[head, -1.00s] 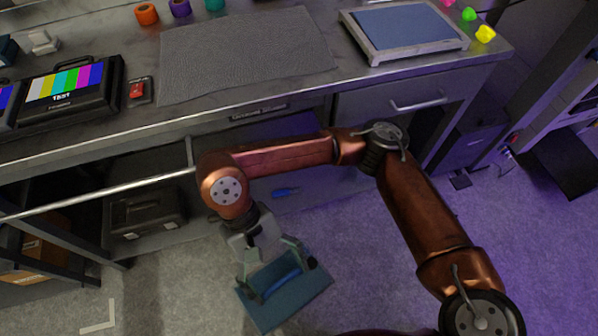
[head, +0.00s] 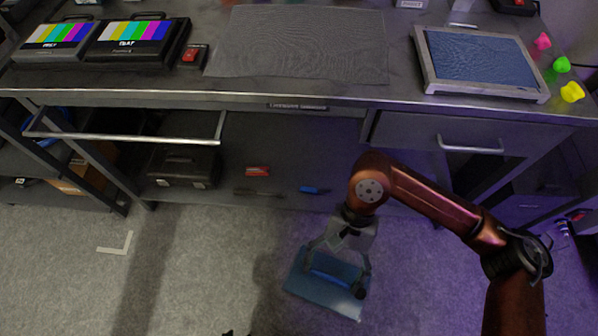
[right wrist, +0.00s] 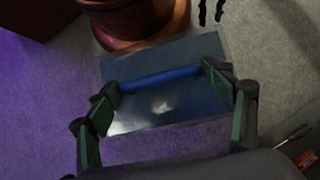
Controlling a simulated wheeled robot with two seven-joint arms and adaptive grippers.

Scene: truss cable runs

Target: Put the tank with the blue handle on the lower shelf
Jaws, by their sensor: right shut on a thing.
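The tank (head: 318,292) is a flat-topped, blue-grey box with a blue handle (head: 334,281). My right gripper (head: 337,276) is shut on the handle and holds the tank in front of the bench. In the right wrist view, the fingers (right wrist: 164,82) sit at the two ends of the blue handle (right wrist: 160,79), above the shiny tank top (right wrist: 165,108). The tank's underside is hidden, so I cannot tell its height above the floor. The lower shelf (head: 290,150) lies under the bench, beyond the tank. My left gripper is not in view.
On the lower shelf are a black case (head: 184,166), a red item (head: 257,171), a dark tool (head: 258,193) and a blue-handled tool (head: 313,190). A metal rail (head: 130,138) juts out at left, and a drawer (head: 440,132) hangs at right.

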